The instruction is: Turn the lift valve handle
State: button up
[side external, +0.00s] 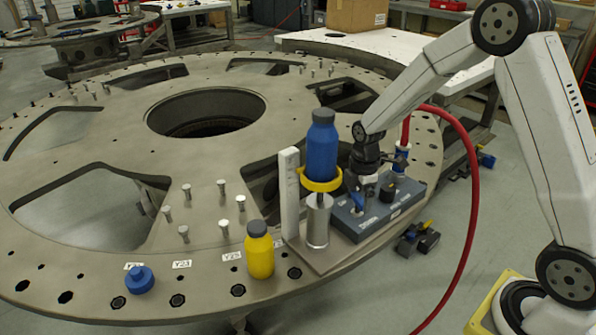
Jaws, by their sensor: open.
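A grey valve block (376,212) sits on a base plate at the right side of the turret plate. A small blue handle (357,202) stands up on its left part, and a dark knob (388,192) is on its right part. Which one is labelled lift is too small to read. My gripper (367,188) points down just above the block, close to the blue handle. The fingers are small and partly merge with the block, so contact cannot be told.
Left of the block, a blue bottle (322,150) sits in a yellow ring (320,182) above a metal cylinder (318,222), beside a white upright (289,190). A yellow bottle (259,252) and blue cap-like part (139,280) stand nearer.

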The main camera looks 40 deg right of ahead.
jog(key=c, duration=0.9)
